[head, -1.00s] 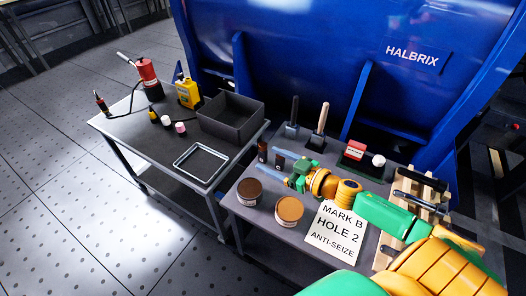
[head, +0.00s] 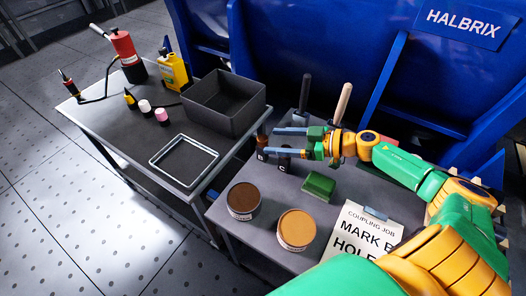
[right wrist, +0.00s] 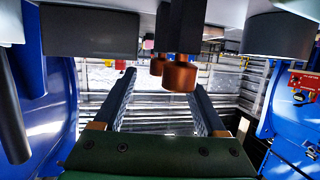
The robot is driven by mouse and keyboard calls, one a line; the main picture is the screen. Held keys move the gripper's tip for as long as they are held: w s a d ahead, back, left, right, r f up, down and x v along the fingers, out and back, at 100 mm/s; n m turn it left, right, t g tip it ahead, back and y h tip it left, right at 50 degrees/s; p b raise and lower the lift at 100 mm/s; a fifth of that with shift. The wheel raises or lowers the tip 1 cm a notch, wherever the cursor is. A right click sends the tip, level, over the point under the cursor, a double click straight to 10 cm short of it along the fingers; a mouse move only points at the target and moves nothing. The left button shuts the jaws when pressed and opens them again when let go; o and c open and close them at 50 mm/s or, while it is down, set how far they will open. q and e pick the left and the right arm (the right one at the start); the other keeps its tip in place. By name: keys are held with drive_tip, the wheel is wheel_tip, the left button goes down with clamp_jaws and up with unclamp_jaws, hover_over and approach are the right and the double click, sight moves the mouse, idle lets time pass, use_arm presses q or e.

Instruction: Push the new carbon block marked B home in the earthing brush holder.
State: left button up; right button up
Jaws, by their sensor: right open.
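Two small dark blocks with brown-copper ends stand at the bench's back left edge, one left (head: 262,141) and one right (head: 285,162). Pale marks on them are too small to read, so I cannot tell which is B. My right gripper (head: 268,141) is open, its fingers level and pointing left over these blocks. The right wrist view shows a copper end (right wrist: 181,76) in front of the right finger's tip, with another behind it. I see no grip on either. I cannot make out the brush holder. My left gripper is not in view.
Two tins, dark brown (head: 243,200) and tan (head: 296,229), stand at the front. Two upright handles (head: 341,104) rise behind my gripper. A side trolley (head: 110,118) holds a dark bin (head: 224,100).

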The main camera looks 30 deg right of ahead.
sight(266, 139)
drive_tip(key=x, duration=0.1)
drive_tip(key=b+x, duration=0.1)
drive_tip(key=x, duration=0.2)
drive_tip(key=shift+w+a+r, duration=0.2)
drive_tip(key=shift+w+a, duration=0.05)
drive_tip(key=shift+a, duration=0.1)
clamp_jaws()
